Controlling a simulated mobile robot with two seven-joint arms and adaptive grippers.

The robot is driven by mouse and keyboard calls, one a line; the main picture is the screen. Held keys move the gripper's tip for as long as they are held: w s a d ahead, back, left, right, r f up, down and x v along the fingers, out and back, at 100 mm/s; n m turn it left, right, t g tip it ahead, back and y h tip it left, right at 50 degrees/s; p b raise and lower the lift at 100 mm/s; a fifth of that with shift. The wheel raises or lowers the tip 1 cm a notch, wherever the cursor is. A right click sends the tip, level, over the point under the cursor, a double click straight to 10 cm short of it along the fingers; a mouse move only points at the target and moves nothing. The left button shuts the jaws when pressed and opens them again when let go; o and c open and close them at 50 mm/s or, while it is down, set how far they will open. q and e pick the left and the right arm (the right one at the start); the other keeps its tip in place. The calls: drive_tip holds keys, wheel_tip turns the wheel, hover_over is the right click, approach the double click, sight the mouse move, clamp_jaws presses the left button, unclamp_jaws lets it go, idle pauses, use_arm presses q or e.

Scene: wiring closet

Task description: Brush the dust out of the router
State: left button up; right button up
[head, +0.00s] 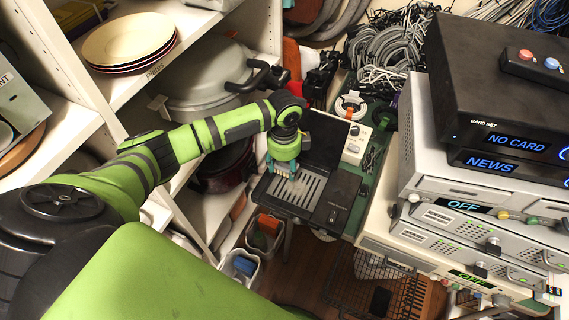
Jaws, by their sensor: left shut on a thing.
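A black device with a slotted grille (311,191), which looks like the router, lies flat on a green surface in the middle of the head view. A pale greyish patch that looks like dust shows on its slots. My left gripper (283,168) points down over the left part of the grille, with teal parts at its tip. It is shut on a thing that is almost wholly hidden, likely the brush. I cannot tell whether the brush touches the grille. My right gripper is not in view.
Stacked grey and black electronic units (470,190) stand close on the right. White shelves on the left hold plates (128,40) and a lidded pot (205,75). Coiled cables (390,50) lie behind. Small bins (240,266) and a wire basket (375,285) stand low in front.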

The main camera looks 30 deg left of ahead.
sight(284, 174)
use_arm(q)
drive_tip(key=shift+f, duration=0.7)
wheel_tip(284, 174, down, 3)
drive_tip(key=shift+f+b, duration=0.1)
drive_tip(key=shift+b, duration=1.05)
drive_tip(key=shift+w+f+b, duration=0.1)
drive_tip(key=shift+f+b, duration=0.2)
drive_tip(key=shift+f, duration=0.2)
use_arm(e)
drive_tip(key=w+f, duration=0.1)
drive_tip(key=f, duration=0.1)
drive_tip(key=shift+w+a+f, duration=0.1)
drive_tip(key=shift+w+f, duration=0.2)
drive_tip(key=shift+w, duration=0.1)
